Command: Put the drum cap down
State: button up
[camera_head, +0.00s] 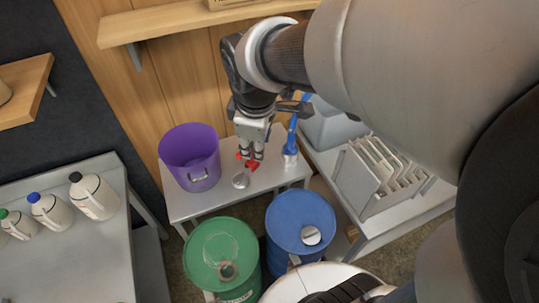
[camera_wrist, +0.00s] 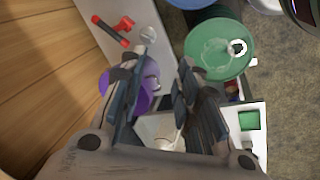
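A small round silver cap, which looks like the drum cap (camera_head: 240,181), lies on the white table (camera_head: 205,205) in the head view. It also shows on the table in the wrist view (camera_wrist: 148,34). My gripper (camera_head: 250,152) is above this table, right of the purple bucket (camera_head: 190,158). In the wrist view my gripper (camera_wrist: 160,75) has its fingers wide apart, with nothing held between them. The green drum (camera_head: 215,245) has a round fitting or opening on its top. The blue drum (camera_head: 300,215) carries a round silver disc (camera_head: 311,236).
A red and black tool (camera_wrist: 110,31) lies on the table close to the cap. A blue and white item (camera_head: 290,150) stands at the table's right end. A rack of plates (camera_head: 380,175) is on the right bench. White jugs (camera_head: 93,196) stand on the left table.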

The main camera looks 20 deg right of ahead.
jog(key=s+r+m+t, duration=0.1)
jog(key=s+r+m, duration=0.1)
jog(key=s+m, duration=0.8)
jog(key=s, duration=0.5)
jog(key=shift+s+a+r+m+y, duration=0.15)
jog(key=shift+s+a+m+y, duration=0.15)
jog(key=shift+s+y, duration=0.1)
